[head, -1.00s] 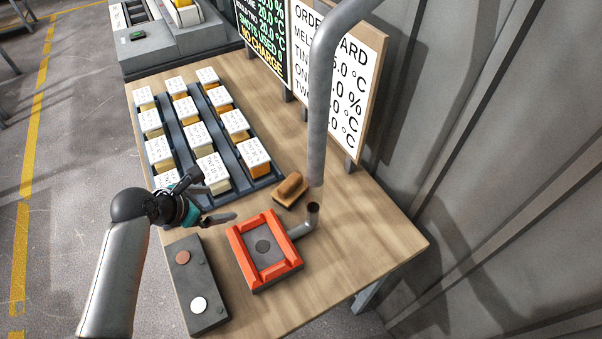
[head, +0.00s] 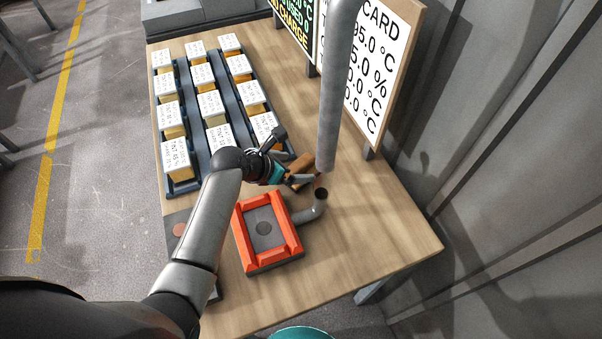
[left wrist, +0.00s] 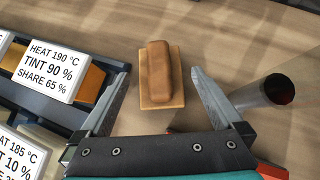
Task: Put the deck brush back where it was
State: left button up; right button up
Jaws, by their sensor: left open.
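The deck brush (head: 302,168), a brown block on a paler tan base, lies on the wooden table behind the orange-railed fixture, partly hidden by my gripper in the head view. In the left wrist view the brush (left wrist: 158,75) is in full sight, lying lengthwise ahead of the jaws. My left gripper (head: 290,158) is open and empty above the table, close to the brush. In the left wrist view its fingers stand either side of the brush's near end, with gaps on both sides. My right gripper is not in view.
A dark rack (head: 203,145) of several labelled blocks stands to the left. The orange-railed fixture (head: 262,262) with a grey pipe elbow (head: 313,208) is just in front. A vertical grey pipe (head: 332,110) hangs close to the right. The table's right side (head: 385,235) is clear.

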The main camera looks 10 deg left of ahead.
aim_at(307, 164)
pick_arm(q)
jog(key=shift+w+d+f, duration=0.15)
jog(key=shift+w+f, duration=0.15)
jog(key=b+x, duration=0.2)
jog(key=x, duration=0.2)
jog(key=shift+w+d+f+b, duration=0.1)
jog(key=shift+w+d+b, duration=0.2)
jog(key=shift+w, duration=0.15)
jog(key=shift+c, duration=0.2)
jog(key=c, duration=1.4)
jog(key=shift+r+p, duration=3.35)
jog(key=shift+r, duration=6.75)
